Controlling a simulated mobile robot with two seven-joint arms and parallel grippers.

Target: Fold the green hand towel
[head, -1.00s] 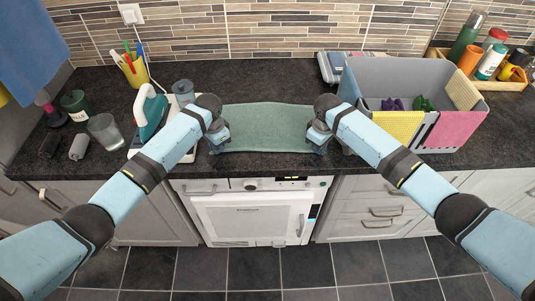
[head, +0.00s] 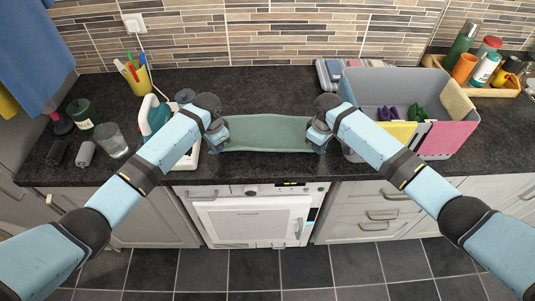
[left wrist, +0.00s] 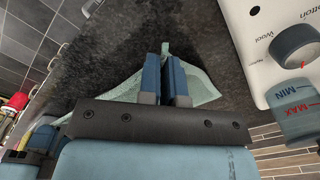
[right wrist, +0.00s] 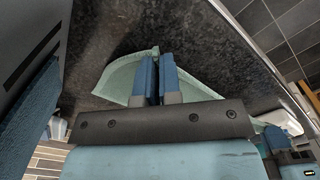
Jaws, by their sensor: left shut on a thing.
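The green hand towel (head: 266,132) stretches as a shallow band between my two grippers on the dark worktop in the head view. My left gripper (head: 217,138) is shut on its left end. In the left wrist view, green cloth (left wrist: 200,80) shows on both sides of the close-set fingers (left wrist: 165,75). My right gripper (head: 321,138) is at the towel's right end. In the right wrist view, its fingers (right wrist: 158,75) are close together with cloth (right wrist: 120,82) on both sides, pinching it. The grippers hide the towel's ends, and I cannot tell how far it is lifted.
An iron (head: 154,116) stands left of my left gripper. A grey crate (head: 374,92) with yellow and pink cloths on its rim stands close to my right gripper. A glass (head: 111,140) stands at the left. The worktop (head: 262,92) behind the towel is clear.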

